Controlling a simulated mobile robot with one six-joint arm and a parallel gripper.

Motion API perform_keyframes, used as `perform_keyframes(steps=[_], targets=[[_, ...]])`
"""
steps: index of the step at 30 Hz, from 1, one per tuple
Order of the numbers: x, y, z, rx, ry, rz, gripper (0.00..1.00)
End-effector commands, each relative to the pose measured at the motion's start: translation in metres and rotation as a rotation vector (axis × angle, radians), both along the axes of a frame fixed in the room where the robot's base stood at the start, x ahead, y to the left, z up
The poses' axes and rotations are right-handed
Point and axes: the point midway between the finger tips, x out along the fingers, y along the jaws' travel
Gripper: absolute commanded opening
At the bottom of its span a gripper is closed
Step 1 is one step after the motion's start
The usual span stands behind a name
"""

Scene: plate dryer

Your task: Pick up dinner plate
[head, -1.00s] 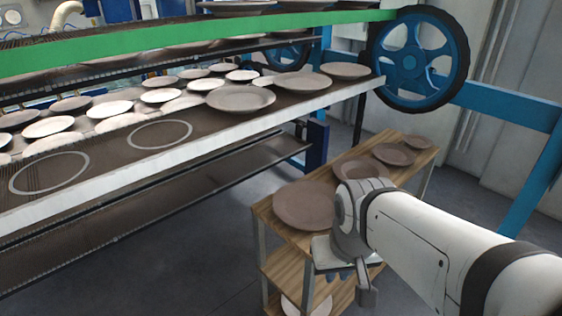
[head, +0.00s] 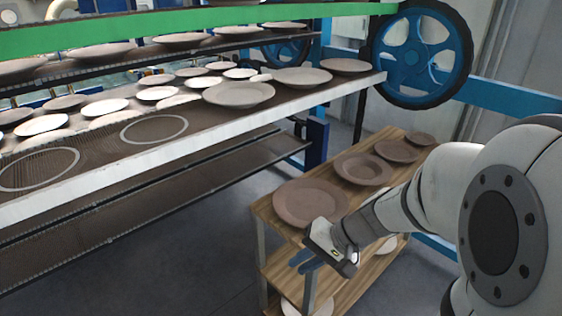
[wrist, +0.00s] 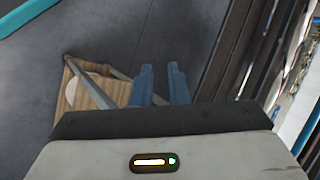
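Brown plates lie on top of a wooden cart in the head view. The largest plate (head: 310,203) is at the near left end, with a smaller plate (head: 363,168) behind it, then more toward the far end. I cannot tell which one is the dinner plate. My gripper (head: 306,261) is beside the cart top's near edge, just in front of the largest plate and apart from it. Its two blue fingers are apart with nothing between them; they also show in the wrist view (wrist: 161,86), above grey floor.
The cart (head: 285,262) has a lower shelf with pale plates (head: 306,305). A dryer rack (head: 200,148) with many plates and two empty ring marks stands at left. A blue wheel (head: 412,60) is at the back right. Grey floor (head: 180,250) is clear in front.

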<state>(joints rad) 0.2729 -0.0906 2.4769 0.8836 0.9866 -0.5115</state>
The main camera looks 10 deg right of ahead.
Motion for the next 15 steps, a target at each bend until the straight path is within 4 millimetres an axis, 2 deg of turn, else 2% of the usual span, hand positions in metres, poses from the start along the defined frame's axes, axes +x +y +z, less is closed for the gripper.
perform_keyframes(steps=[1,5,9,12,15], targets=[[0.016,-0.003,-0.015,0.081,0.000,-0.071,0.14],[0.062,-0.021,-0.034,0.266,-0.061,-0.275,0.14],[0.105,-0.060,-0.056,0.387,-0.149,-0.501,0.14],[0.125,-0.089,-0.070,0.425,-0.203,-0.634,0.14],[0.135,-0.111,-0.081,0.440,-0.240,-0.726,0.14]])
